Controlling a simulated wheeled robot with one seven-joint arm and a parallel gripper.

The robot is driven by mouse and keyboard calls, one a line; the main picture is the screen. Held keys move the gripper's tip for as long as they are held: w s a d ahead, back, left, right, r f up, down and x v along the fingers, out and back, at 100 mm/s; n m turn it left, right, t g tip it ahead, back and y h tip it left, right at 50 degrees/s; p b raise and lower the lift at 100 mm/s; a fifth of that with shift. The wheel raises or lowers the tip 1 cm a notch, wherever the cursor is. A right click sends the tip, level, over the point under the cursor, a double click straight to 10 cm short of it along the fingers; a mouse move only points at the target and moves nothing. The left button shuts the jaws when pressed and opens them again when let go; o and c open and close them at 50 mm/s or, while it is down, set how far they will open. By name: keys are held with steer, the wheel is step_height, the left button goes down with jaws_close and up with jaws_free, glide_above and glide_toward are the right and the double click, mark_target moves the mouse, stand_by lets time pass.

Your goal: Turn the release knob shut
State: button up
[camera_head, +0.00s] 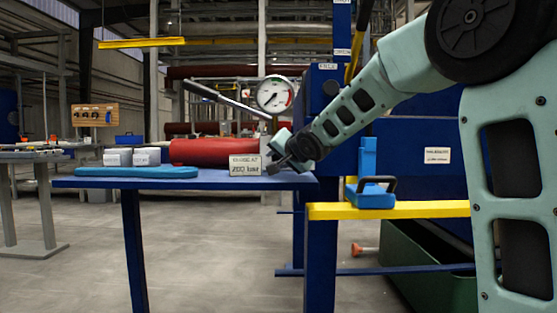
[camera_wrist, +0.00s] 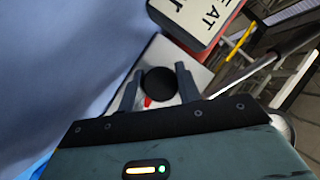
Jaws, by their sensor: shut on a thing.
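The release knob (camera_wrist: 159,81) is a round black knob on a pale plate (camera_wrist: 148,57) in the wrist view. A small red mark shows at its lower left edge. My gripper (camera_wrist: 158,83) has one finger on each side of the knob and is shut on it. In the head view my gripper (camera_head: 278,163) reaches down to the right end of the blue bench, and the knob is hidden there. The knob's turn position cannot be read clearly.
A dial gauge (camera_head: 272,97) stands above the blue bench (camera_head: 222,181). A 200 bar sign (camera_head: 246,166), a red cylinder (camera_head: 198,151) and a grey lever (camera_head: 226,102) are close to my gripper.

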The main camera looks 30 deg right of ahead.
steer(key=shift+n+g+b, duration=0.3)
steer(key=shift+n+b, duration=0.05)
steer(key=shift+n, duration=0.15)
steer(key=shift+a+h+b, duration=0.1)
steer(key=shift+h+b, duration=0.2)
steer(key=shift+f+n+g+b, duration=0.1)
steer(key=shift+n+g+b, duration=0.3)
steer(key=shift+n+b, duration=0.15)
steer(key=n+g+h+b, duration=0.1)
steer(key=b, duration=0.1)
steer(key=shift+f+n+h+b, duration=0.1)
steer(key=shift+n+h+b, duration=0.2)
steer(key=shift+n, duration=0.05)
steer(key=shift+r+n+g+h+b, duration=0.2)
steer(key=shift+n+g+h+b, duration=0.2)
steer(key=shift+n+g+h, duration=0.9)
steer(key=shift+n+h, duration=0.4)
steer(key=shift+n, duration=0.4)
